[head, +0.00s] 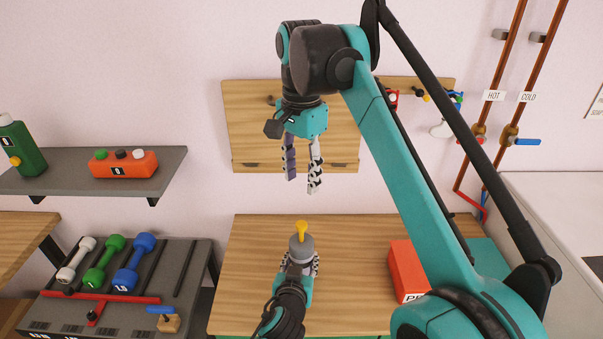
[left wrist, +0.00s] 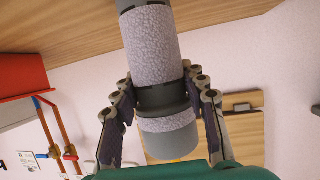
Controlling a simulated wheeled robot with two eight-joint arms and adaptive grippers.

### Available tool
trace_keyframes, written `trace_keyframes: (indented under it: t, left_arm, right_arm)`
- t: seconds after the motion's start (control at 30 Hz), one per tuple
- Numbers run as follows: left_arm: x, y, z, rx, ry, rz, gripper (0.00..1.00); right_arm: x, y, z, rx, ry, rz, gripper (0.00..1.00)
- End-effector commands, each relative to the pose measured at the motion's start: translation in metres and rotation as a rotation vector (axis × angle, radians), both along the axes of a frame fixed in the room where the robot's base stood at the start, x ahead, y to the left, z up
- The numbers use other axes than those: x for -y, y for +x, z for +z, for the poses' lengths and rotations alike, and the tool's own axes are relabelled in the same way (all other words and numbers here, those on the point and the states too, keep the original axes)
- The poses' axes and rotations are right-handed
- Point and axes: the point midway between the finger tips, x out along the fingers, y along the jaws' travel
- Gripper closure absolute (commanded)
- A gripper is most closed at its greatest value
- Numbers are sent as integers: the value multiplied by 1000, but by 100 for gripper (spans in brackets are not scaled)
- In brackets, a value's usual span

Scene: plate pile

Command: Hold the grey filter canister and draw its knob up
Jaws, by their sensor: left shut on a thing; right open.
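The grey filter canister (head: 301,247) stands at the middle of the wooden table, with a yellow knob (head: 302,228) on its top. My left gripper (head: 300,268) comes from the near side and is shut around the canister. The left wrist view shows the canister's speckled grey body (left wrist: 151,50) with dark bands, between the fingers of my left gripper (left wrist: 163,108). My right gripper (head: 301,182) is open and empty, fingers pointing down, above the knob and apart from it. The canister's lower part is hidden by my left gripper in the head view.
An orange-red box (head: 407,270) stands on the table (head: 250,270) to the right, partly behind my right arm. A wooden pegboard (head: 245,115) is on the wall behind. Dumbbells (head: 110,260) lie on a grey rack at left. The table left of the canister is clear.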

Motion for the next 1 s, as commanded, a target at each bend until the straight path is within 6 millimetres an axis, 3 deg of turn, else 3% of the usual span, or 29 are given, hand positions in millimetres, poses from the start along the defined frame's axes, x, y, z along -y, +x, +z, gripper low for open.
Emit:
trace_keyframes:
  t: [0.17, 0.2, 0.3, 0.67, 1.0]
  left_arm:
    - [0, 0, 0, 1, 0, 0, 97]
    - [0, 0, 0, 1, 0, 0, 55]
    - [0, 0, 0, 1, 0, 0, 33]
    - [0, -3, 1, 0, 1, 0, 33]
    - [-6, -43, 17, 0, 0, -2, 33]
  right_arm:
    - [0, 0, 0, 0, 0, 0, 56]
    - [0, 0, 0, 0, 0, 0, 56]
    - [0, 0, 0, 0, 0, 0, 56]
    - [0, 0, 0, 0, 0, 0, 56]
    - [0, 0, 0, 0, 0, 0, 56]
